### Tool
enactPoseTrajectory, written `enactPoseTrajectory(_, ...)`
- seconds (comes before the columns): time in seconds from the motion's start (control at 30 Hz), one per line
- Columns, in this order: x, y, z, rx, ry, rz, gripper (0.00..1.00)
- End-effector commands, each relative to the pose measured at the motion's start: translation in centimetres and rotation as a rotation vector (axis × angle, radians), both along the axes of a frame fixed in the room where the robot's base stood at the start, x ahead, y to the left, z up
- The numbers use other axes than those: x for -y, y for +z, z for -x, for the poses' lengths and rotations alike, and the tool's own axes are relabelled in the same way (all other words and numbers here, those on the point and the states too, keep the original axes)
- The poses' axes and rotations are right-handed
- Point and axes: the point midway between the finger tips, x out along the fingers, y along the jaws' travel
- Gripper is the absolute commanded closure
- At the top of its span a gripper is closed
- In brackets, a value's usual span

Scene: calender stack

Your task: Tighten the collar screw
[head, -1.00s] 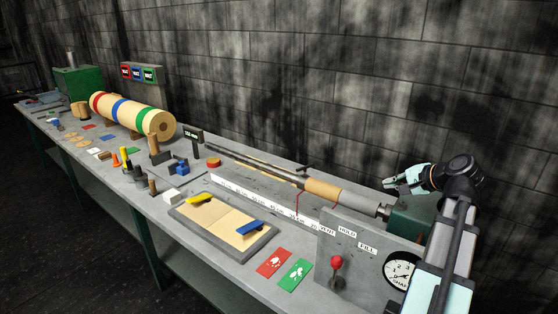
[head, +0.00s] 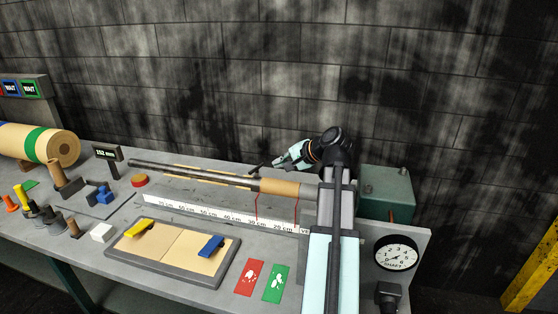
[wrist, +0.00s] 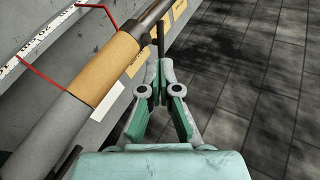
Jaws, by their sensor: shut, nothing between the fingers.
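The collar screw looks like a dark handle (head: 256,170) sticking out from the collar on the long shaft (head: 190,171), just left of the tan sleeve (head: 279,187). In the wrist view a dark rod, seemingly this handle (wrist: 160,36), stands beyond my fingertips, by the shaft's dark end section. My gripper (head: 277,166) is behind the shaft, close to the handle. In the wrist view my gripper (wrist: 158,72) is shut and empty, its tips just short of the rod; I cannot tell whether they touch it.
The control box with a gauge (head: 396,253) stands at the right, beside a green housing (head: 388,192). A scale strip (head: 220,214) runs in front of the shaft. A tray (head: 172,270) holds yellow and blue pieces. The block wall is close behind the bench.

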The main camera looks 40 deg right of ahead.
Motion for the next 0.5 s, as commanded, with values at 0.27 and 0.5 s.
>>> enactPoseTrajectory(0.27, -0.9, -2.8, -4.6, -0.004, 0.003, -0.002, 1.00)
enactPoseTrajectory(0.5, -1.5, -4.8, -7.5, -0.002, 0.002, -0.001, 1.00)
